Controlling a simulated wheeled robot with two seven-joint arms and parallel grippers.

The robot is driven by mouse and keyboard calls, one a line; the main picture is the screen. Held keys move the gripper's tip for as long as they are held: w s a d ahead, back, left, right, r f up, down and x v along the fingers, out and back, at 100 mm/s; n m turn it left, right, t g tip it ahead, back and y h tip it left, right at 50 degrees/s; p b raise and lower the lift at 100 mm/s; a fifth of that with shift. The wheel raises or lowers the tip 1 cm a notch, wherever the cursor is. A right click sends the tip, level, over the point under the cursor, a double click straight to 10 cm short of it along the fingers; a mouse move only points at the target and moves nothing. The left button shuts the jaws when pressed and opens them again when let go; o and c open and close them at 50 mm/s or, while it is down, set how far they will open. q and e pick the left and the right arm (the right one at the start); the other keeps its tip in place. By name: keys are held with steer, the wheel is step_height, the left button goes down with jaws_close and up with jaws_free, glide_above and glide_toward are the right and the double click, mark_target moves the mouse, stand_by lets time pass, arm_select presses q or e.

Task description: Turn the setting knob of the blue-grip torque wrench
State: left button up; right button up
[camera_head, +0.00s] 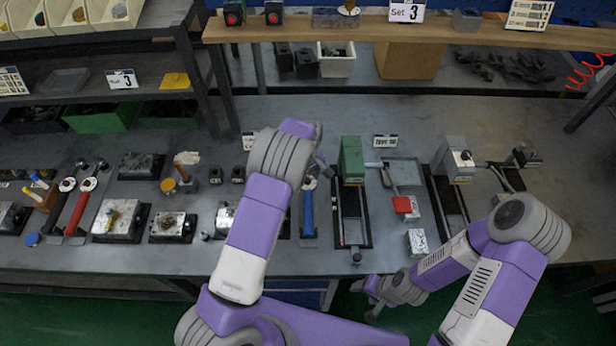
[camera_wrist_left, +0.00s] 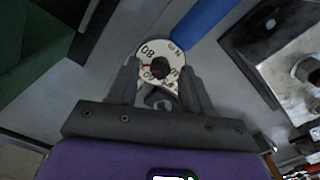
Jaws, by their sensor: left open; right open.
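The torque wrench with the blue grip (camera_head: 308,216) lies on the bench. Its white round dial (camera_head: 309,183) is partly hidden by my left arm and gripper. In the left wrist view the blue grip (camera_wrist_left: 198,28) runs off the top, and the dial (camera_wrist_left: 150,50) shows "80", "Nm" and a red mark around a dark setting knob (camera_wrist_left: 157,68). My left gripper (camera_wrist_left: 160,80) is open, with one finger on each side of the dial's near part; contact cannot be told. My right gripper (camera_head: 374,292) is open and empty near the bench's front edge, away from the wrench.
Torque wrenches with a red grip (camera_head: 78,210) and a black grip lie at the left. A green block (camera_head: 351,158) on a dark fixture stands right of the blue-grip wrench. Metal valve blocks (camera_head: 120,220) stand left. A shelf (camera_head: 450,30) spans the back.

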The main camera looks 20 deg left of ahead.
arm_select(q)
steer(key=shift+f, duration=0.2)
steer(key=shift+c, duration=0.3)
jaws_close()
steer(key=shift+n, duration=0.3)
steer(key=n, duration=0.4)
steer(key=shift+p, duration=0.4)
steer(key=n, duration=0.5)
steer(key=shift+p, duration=0.35)
